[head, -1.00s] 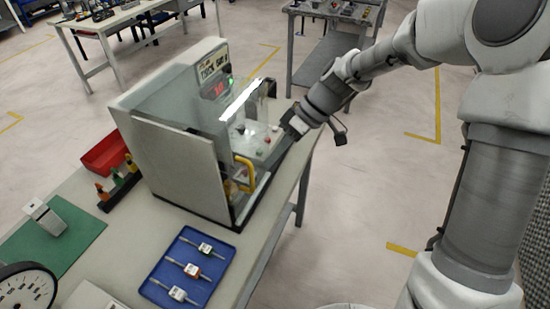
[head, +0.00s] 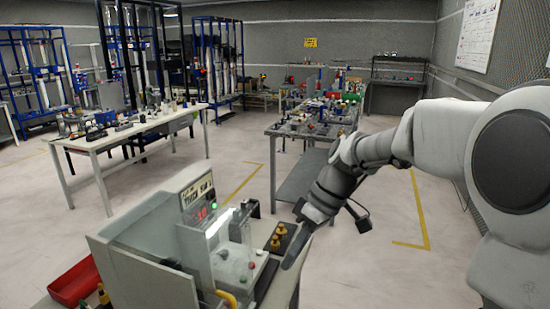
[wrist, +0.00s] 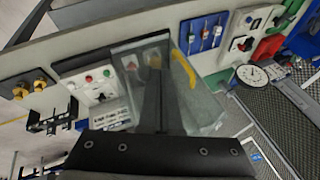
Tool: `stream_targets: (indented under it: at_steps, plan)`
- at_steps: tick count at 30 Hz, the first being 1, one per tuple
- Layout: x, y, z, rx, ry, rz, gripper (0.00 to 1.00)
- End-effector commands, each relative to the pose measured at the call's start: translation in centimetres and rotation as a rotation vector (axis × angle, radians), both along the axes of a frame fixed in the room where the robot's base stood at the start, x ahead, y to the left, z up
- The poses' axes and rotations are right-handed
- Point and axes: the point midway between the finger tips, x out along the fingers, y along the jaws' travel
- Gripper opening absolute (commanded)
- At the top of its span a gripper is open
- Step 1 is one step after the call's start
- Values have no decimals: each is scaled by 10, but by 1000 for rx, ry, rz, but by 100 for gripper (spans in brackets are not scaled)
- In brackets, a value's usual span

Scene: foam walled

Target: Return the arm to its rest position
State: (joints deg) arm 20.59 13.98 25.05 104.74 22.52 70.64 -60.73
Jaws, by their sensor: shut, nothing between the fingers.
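My gripper (head: 294,255) hangs at the end of my outstretched arm, just right of the grey test machine (head: 150,262) in the head view. In the wrist view my gripper (wrist: 156,85) has its dark fingers together, with nothing between them. The fingers overlap the machine's clear cover (wrist: 205,95) in that picture; I cannot tell whether they touch it. The machine has a lit display, a green light and a panel with coloured buttons (wrist: 97,82).
A red bin (head: 75,283) is left of the machine. A blue tray (wrist: 203,35) and a dial gauge (wrist: 252,75) lie on the same bench. A grey workbench (head: 312,132) with parts stands beyond my arm, a white table (head: 130,132) back left. Floor is clear at right.

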Motion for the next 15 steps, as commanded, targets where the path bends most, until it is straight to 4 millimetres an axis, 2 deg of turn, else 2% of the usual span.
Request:
stream_targets:
  at_steps: [6,15]
  plan:
    - [-40,-24,24,-194,-45,-249,0]
    - [-99,-61,53,-299,-142,-637,0]
